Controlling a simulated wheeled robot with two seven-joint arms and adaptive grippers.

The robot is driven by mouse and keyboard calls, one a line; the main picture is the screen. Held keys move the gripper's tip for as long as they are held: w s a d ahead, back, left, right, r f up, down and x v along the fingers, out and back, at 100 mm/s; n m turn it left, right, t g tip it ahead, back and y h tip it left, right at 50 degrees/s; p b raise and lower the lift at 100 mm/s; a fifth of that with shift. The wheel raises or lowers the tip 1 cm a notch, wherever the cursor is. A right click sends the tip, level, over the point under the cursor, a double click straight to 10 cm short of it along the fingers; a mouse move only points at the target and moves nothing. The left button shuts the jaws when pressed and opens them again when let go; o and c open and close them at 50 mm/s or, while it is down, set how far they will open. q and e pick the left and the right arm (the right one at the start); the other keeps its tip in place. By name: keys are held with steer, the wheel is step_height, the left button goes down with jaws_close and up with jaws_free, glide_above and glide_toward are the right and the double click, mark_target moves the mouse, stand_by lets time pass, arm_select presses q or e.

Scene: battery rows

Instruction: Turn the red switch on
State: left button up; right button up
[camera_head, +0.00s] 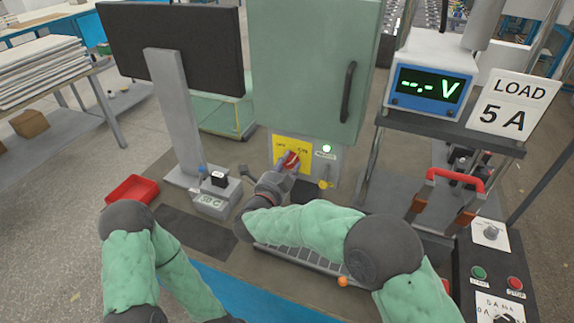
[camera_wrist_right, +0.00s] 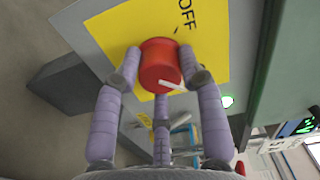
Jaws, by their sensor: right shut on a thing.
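The red switch (camera_head: 291,160) is a round knob on a yellow plate (camera_head: 279,143) on the grey box below the green cabinet. It also shows in the right wrist view (camera_wrist_right: 159,62), with a white pointer mark at its lower right edge and the word OFF printed beyond its upper right. My right gripper (camera_head: 287,171) is shut on the knob, with its purple-grey fingers (camera_wrist_right: 158,85) around it. Part of the plate is hidden behind the fingers. Of my left arm only green-sleeved links show; its gripper is out of view.
A green lamp (camera_head: 327,148) glows right of the plate, above a small yellow-tipped lever (camera_head: 325,184). The cabinet door (camera_head: 308,70) overhangs above. A red tray (camera_head: 132,190) lies at left.

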stand_by(0.3)
steer(key=o, duration=1.1)
steer(key=shift+d, duration=0.1)
steer(key=shift+o, duration=0.2)
steer(key=v, duration=1.2)
steer(key=shift+f, duration=0.1)
